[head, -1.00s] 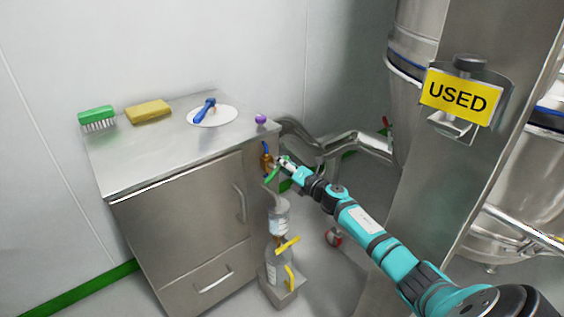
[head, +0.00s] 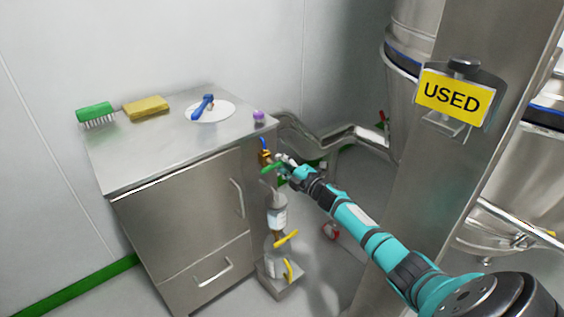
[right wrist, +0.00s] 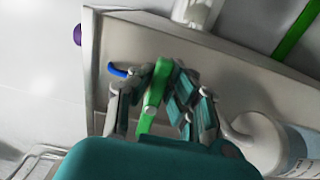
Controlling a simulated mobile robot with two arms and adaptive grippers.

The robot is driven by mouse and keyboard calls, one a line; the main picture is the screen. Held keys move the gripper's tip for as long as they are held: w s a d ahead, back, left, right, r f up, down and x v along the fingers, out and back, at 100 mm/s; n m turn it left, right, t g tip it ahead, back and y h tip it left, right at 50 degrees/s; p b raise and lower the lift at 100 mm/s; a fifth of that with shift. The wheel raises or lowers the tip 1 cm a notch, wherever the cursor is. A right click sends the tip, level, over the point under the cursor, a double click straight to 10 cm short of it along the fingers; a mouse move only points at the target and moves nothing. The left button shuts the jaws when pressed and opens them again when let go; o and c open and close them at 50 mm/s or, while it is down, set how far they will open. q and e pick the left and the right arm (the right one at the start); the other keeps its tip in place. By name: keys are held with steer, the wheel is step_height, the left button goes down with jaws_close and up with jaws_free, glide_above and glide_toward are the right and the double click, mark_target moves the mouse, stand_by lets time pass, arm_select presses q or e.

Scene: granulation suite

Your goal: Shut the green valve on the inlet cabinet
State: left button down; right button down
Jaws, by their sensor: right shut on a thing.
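The steel inlet cabinet (head: 180,215) stands at the left of the head view. The green valve handle (head: 271,168) is on its right side, below a blue handle (head: 263,144). My right gripper (head: 284,166) is at the green handle. In the right wrist view the green handle (right wrist: 154,92) lies between the fingers of the right gripper (right wrist: 158,108), which is shut on it. The blue handle (right wrist: 124,70) shows just beside the fingers. The valve body behind the green handle is partly hidden. My left gripper is not in view.
Bottles (head: 277,215) with yellow handles stand below the valve. A steel column (head: 425,190) rises at right.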

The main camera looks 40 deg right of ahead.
steer(key=shift+a, duration=0.2)
steer(key=c, duration=1.3)
jaws_free()
steer(key=shift+d, duration=0.1)
steer(key=shift+s, duration=0.2)
steer(key=s, duration=0.7)
steer(key=s+d, duration=0.1)
steer(key=s, duration=0.3)
steer(key=shift+s, duration=0.25)
